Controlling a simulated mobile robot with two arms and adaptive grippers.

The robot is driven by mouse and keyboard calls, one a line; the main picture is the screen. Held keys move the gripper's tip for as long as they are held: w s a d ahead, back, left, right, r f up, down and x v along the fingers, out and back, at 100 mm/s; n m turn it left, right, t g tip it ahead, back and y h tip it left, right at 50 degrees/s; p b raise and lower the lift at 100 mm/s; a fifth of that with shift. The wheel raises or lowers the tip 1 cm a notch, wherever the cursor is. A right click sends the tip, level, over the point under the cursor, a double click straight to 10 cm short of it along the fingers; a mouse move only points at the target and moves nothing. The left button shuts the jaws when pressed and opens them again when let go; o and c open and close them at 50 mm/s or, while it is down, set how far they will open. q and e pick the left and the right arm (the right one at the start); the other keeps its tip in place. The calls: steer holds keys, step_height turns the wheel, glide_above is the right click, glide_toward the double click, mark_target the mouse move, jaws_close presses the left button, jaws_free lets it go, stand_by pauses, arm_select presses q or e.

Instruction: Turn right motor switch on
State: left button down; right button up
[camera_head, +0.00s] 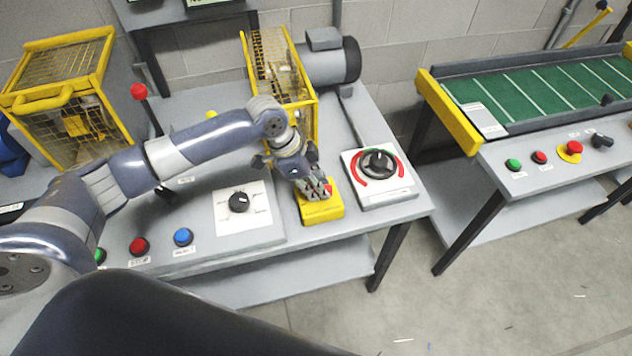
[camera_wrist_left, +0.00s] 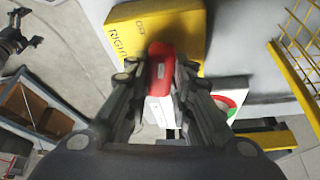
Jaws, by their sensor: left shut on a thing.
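The right motor switch is a yellow box (camera_head: 321,207) near the front right corner of the grey table, marked RIGHT and OFF in the left wrist view (camera_wrist_left: 165,25). Its red and white lever (camera_wrist_left: 160,70) stands between the fingers of my left gripper (camera_wrist_left: 160,85). In the head view my left gripper (camera_head: 315,188) reaches down onto the box, shut on the lever and hiding part of it. A small dark jointed shape (camera_wrist_left: 18,42) over the floor in the left wrist view may be my right gripper.
A dial panel with a red arc (camera_head: 378,178) is right of the box, and a white panel with a black knob (camera_head: 240,203) is left. Yellow mesh guards (camera_head: 285,75) and a grey motor (camera_head: 328,62) stand behind. A green conveyor (camera_head: 540,95) is across a floor gap.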

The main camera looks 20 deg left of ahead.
arm_select(q)
steer(key=m+g, duration=0.1)
steer(key=m, duration=0.1)
steer(key=shift+w+m, duration=0.1)
steer(key=shift+m, duration=0.3)
steer(key=m+g, duration=0.1)
steer(key=m, duration=0.1)
steer(key=shift+w+m, duration=0.1)
steer(key=shift+m, duration=0.3)
steer(key=m+g+b, duration=0.1)
steer(key=m, duration=0.1)
steer(key=m+g+b, duration=0.1)
steer(key=m, duration=0.2)
steer(key=shift+w+d+f+y+b, duration=0.1)
steer(key=shift+y+b, duration=0.2)
steer(key=shift+b, duration=0.1)
steer(key=shift+m+g+y+b, duration=0.35)
steer(key=shift+m+b, duration=0.1)
steer(key=shift+m, duration=0.7)
steer(key=shift+m+g+y+b, duration=0.25)
steer(key=shift+m+g+b, duration=0.15)
steer(key=shift+m, duration=0.75)
steer(key=c, duration=1.4)
jaws_free()
